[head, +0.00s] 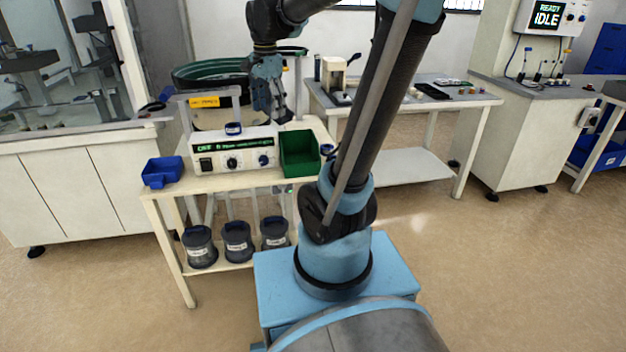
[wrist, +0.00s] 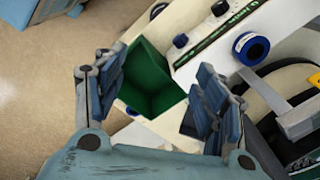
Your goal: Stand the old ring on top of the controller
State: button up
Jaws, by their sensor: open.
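The controller (head: 235,155) is a white box with a green display and knobs, on the cream stand. It also shows in the wrist view (wrist: 215,40). A blue ring with a pale middle (head: 233,128) sits on top of the controller and shows in the wrist view (wrist: 252,48). I cannot tell whether it is the old ring. My gripper (head: 270,100) hangs behind the controller's right side in the head view. In the wrist view my gripper (wrist: 160,85) is open, nothing is held between its fingers, and the green bin shows between and beyond them.
A green bin (head: 300,153) stands right of the controller, with a small blue object (head: 327,150) beside it, partly hidden by my arm. A blue bin (head: 162,172) is at the left. The bowl feeder (head: 210,78) is behind. Lidded jars (head: 238,242) fill the lower shelf.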

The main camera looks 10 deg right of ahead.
jog(key=s+d+f+n, duration=0.5)
jog(key=s+f, duration=0.3)
jog(key=s, duration=0.1)
jog(key=s+d+f+n+t, duration=0.1)
jog(key=s+d+f+n, duration=0.3)
jog(key=s+f+n, duration=0.2)
jog(key=s+f, duration=0.2)
jog(key=s, duration=0.2)
jog(key=shift+s+d+f+n, duration=0.2)
jog(key=shift+d+f+n, duration=0.1)
jog(key=shift+d, duration=0.1)
jog(key=shift+w+f, duration=0.2)
jog(key=shift+w, duration=0.2)
